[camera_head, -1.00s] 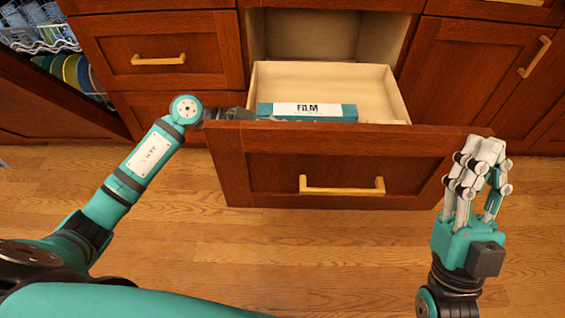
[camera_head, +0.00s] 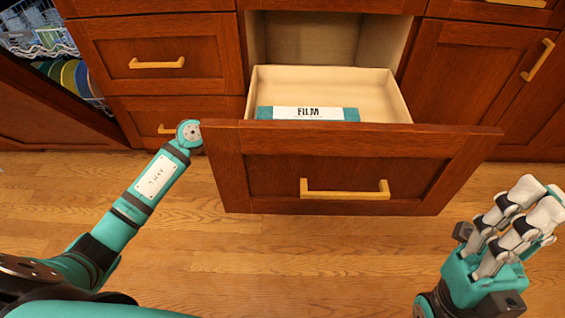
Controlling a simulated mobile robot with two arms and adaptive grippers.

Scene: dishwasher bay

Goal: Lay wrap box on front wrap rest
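The wrap box, a teal and white box marked FILM (camera_head: 308,113), lies along the inside of the open drawer's front panel, which hides its lower part. I cannot make out the front wrap rest. My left arm reaches to the left end of the drawer front; its gripper is hidden there. My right gripper (camera_head: 535,212) is at the lower right, in front of and apart from the drawer, with its fingers extended and nothing in them.
The wooden drawer (camera_head: 350,140) stands pulled out with its inside mostly bare. Closed cabinet fronts surround it. An open dishwasher rack with dishes (camera_head: 68,75) is at the far left. The floor (camera_head: 300,250) before the drawer is clear.

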